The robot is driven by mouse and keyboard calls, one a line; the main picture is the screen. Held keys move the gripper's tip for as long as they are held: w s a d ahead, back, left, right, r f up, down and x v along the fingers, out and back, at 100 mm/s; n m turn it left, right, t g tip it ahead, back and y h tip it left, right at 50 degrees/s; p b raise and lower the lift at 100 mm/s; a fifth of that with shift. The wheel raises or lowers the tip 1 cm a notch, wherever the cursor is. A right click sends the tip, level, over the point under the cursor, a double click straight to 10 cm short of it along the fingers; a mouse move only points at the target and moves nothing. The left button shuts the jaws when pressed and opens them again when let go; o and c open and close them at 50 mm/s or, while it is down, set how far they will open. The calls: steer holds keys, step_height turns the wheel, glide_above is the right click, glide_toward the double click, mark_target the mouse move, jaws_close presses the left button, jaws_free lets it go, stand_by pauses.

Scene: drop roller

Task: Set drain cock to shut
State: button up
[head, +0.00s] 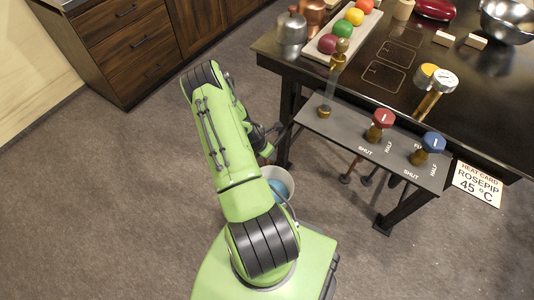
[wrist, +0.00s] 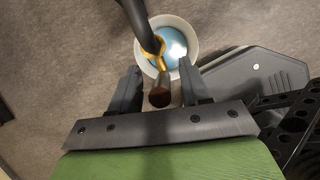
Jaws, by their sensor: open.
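The drain cock (wrist: 155,58) shows in the wrist view as a brass fitting at the end of a dark pipe, with a dark brown rounded handle (wrist: 160,96) pointing toward me. My gripper (wrist: 158,84) is open, with one finger on each side of the handle and a gap visible on both sides. In the head view my gripper (head: 268,140) is beside the table's left end, partly hidden by my arm, and the cock cannot be made out clearly. No shut mark for this cock is readable in either view.
A white bucket (wrist: 191,33) with blue liquid stands on the floor below the cock. A grey panel (head: 336,127) on the table (head: 455,115) edge carries a red knob (head: 380,120) and a blue knob (head: 432,143), with SHUT and HALF marks. Floor at left is clear.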

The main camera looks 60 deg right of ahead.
steer(key=shift+c, duration=0.3)
jaws_close()
